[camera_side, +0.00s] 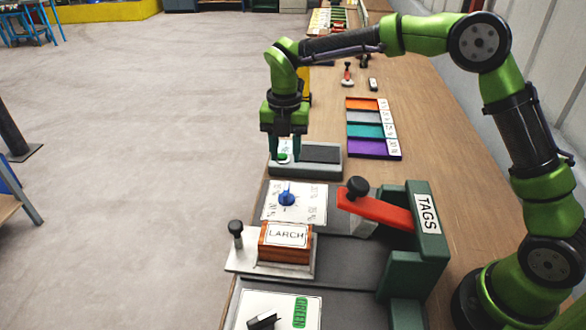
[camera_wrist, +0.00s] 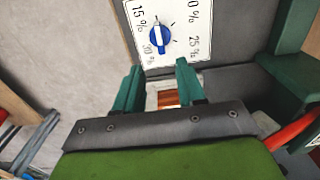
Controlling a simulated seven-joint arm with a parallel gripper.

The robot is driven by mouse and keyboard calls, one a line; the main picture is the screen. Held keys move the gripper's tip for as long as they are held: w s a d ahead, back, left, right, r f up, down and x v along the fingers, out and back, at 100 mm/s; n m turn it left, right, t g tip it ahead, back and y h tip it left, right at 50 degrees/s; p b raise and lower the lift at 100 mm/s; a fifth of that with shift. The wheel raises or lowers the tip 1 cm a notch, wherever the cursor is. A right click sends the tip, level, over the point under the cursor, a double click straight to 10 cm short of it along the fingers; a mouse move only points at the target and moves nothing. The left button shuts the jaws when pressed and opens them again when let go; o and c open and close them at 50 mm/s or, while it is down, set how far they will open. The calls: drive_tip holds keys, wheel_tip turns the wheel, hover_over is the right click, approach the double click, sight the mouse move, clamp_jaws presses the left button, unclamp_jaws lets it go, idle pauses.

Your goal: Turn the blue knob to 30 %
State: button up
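The blue knob (camera_side: 287,198) stands on a white dial plate (camera_side: 308,214) with printed percent marks, in the middle of the side view. In the wrist view the knob (camera_wrist: 160,37) is at the top, with marks 15 %, 30 % and 25 % around it; another mark is cut to "0 %". I cannot tell surely which mark it points to. My gripper (camera_side: 284,153) is behind the knob in the side view, pointing down at a grey block with a green button. In the wrist view my gripper's (camera_wrist: 158,72) fingers are apart, with nothing held, and the knob lies beyond them.
The grey block (camera_side: 320,153) with the green button (camera_side: 283,157) is under my gripper. A red lever (camera_side: 378,210) with a black knob reaches from the green TAGS housing (camera_side: 428,214). An orange LARCH block (camera_side: 285,252) stands in front of the dial. Coloured trays (camera_side: 370,130) lie behind.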

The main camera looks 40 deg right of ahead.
sight(286, 189)
wheel_tip(286, 189, down, 11)
drive_tip(key=shift+r, duration=0.2)
clamp_jaws()
idle(0.3)
